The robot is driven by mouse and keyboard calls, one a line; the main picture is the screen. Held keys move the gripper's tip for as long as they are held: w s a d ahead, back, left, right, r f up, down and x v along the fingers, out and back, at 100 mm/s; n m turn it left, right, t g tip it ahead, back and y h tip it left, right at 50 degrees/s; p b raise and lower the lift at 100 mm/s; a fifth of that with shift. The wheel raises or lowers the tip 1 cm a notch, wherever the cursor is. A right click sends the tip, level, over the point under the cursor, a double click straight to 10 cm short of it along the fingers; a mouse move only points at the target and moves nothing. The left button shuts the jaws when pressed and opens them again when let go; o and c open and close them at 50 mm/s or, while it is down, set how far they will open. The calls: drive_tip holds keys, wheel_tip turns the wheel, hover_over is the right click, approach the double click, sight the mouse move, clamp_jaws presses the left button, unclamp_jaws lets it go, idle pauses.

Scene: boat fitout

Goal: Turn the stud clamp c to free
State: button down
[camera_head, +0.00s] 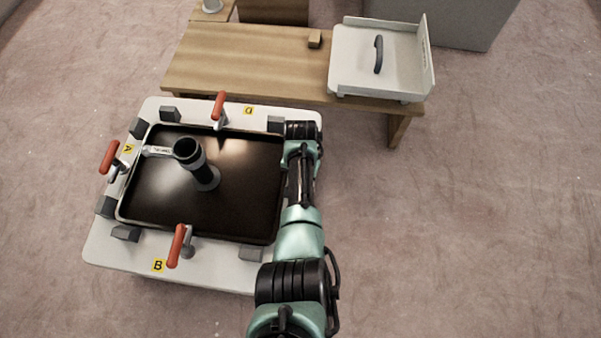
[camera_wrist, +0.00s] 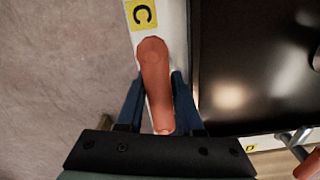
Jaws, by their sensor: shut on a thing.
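Stud clamp c shows in the wrist view as a red-orange handle (camera_wrist: 153,58), lying lengthwise along the white frame beside the yellow C label (camera_wrist: 141,13). My gripper (camera_wrist: 156,90) has one dark blue finger on each side of this handle and is shut on it. The clamp's metal base and stud are hidden under the handle and gripper. In the head view, my arm covers clamp c and my gripper at the right side of the white frame (camera_head: 105,245).
A dark glossy panel (camera_head: 245,190) with a black upright tube (camera_head: 193,163) lies inside the frame. Other red-handled clamps stand at A (camera_head: 109,157), B (camera_head: 176,245) and D (camera_head: 218,105). A wooden bench (camera_head: 250,65) with a white tray (camera_head: 350,65) stands behind. Floor at right is clear.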

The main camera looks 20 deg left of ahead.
drive_tip(key=shift+s+a+m, duration=0.15)
drive_tip(key=shift+a+m, duration=0.05)
drive_tip(key=shift+m, duration=0.7)
drive_tip(key=shift+f, duration=0.1)
drive_tip(key=c, duration=0.6)
unclamp_jaws()
drive_tip(key=shift+d, duration=0.1)
drive_tip(key=shift+r+p, duration=0.5)
drive_tip(key=shift+r, duration=0.15)
wheel_tip(320, 180, up, 12)
drive_tip(key=p, duration=0.7)
drive_tip(key=shift+f, duration=0.1)
